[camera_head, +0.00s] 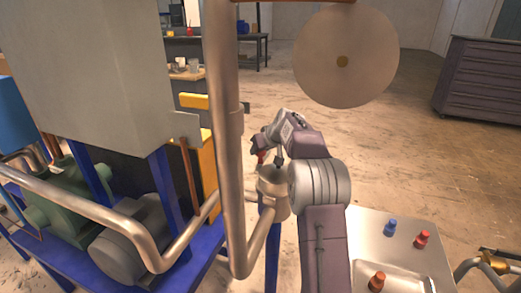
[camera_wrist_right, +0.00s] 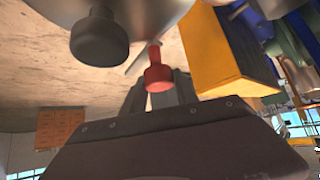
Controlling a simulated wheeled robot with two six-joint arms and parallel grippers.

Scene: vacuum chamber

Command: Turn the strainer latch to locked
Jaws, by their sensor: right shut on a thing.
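The strainer is a metal cylinder (camera_head: 273,186) at the end of a pipe, in the middle of the head view, with a dark knob on top. In the right wrist view its metal body fills the top edge, and a dark knob (camera_wrist_right: 99,38) sticks out of it. The latch has a red handle (camera_wrist_right: 158,74) on a thin metal stem; red also shows beside the strainer in the head view (camera_head: 261,157). My right gripper (camera_wrist_right: 160,88) is shut on the red handle. My arm partly hides the strainer. My left gripper is in neither view.
A thick vertical pipe (camera_head: 226,140) stands just left of the strainer. A yellow block (camera_wrist_right: 222,55) is close by in the wrist view. A pale tray table (camera_head: 405,255) with red and blue knobs lies at the lower right. Open floor lies behind.

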